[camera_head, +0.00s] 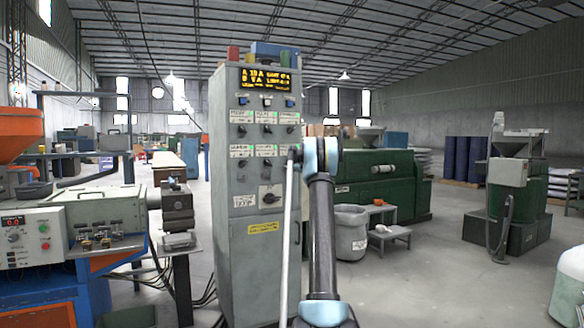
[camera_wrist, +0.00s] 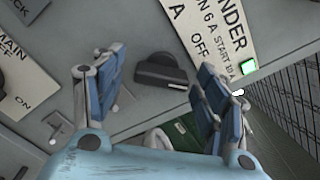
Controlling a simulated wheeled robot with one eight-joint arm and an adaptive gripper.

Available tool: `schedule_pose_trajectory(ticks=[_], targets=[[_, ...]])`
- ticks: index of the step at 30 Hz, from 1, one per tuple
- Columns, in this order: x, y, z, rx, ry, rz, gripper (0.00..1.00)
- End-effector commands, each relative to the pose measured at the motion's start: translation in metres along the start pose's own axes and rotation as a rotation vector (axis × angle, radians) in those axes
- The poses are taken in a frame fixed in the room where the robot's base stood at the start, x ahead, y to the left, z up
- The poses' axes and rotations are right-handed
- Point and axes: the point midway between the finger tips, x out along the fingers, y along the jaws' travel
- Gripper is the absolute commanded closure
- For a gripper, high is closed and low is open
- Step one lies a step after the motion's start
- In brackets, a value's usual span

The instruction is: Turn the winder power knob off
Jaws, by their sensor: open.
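The winder label (camera_wrist: 215,38) shows in the wrist view, with the words OFF, ON and START readable. Just below it in the picture is a dark knob (camera_wrist: 160,74) on the grey panel, its bar lying roughly sideways in the picture. My gripper (camera_wrist: 158,82) is open, with one blue-padded finger on each side of the knob. The fingers look apart from the knob, with gaps on both sides; I cannot tell the depth. In the head view the grey control cabinet (camera_head: 238,275) stands behind my arm. My gripper and that knob cannot be made out there.
A lit green indicator (camera_wrist: 249,67) sits beside the winder label. A MAIN label (camera_wrist: 15,85) is at the wrist view's left. The cabinet has a larger rotary switch (camera_head: 270,197) lower down. A grey bin (camera_head: 350,236) and green machine (camera_head: 385,198) stand right.

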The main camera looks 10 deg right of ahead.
Motion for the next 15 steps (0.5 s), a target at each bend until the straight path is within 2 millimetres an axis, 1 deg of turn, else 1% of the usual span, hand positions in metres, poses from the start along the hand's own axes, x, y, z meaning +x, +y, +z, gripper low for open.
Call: schedule_pose_trajectory(ticks=[3,4,5,6,8,9,15], targets=[[-0.0001,0.0000,0.0000,0.000,0.000,0.000,0.33],[-0.0001,0.0000,-0.0001,0.000,0.000,0.000,0.38],[-0.0002,-0.0001,-0.0001,0.000,0.000,0.000,0.45],[-0.0002,-0.0001,-0.0001,0.000,0.000,0.000,0.54],[-0.0002,-0.0001,-0.0001,0.000,0.000,0.000,0.67],[-0.0002,0.0000,-0.0002,0.000,0.000,0.000,0.76],[-0.0001,0.0007,0.0000,-0.003,-0.001,0.001,0.77]])
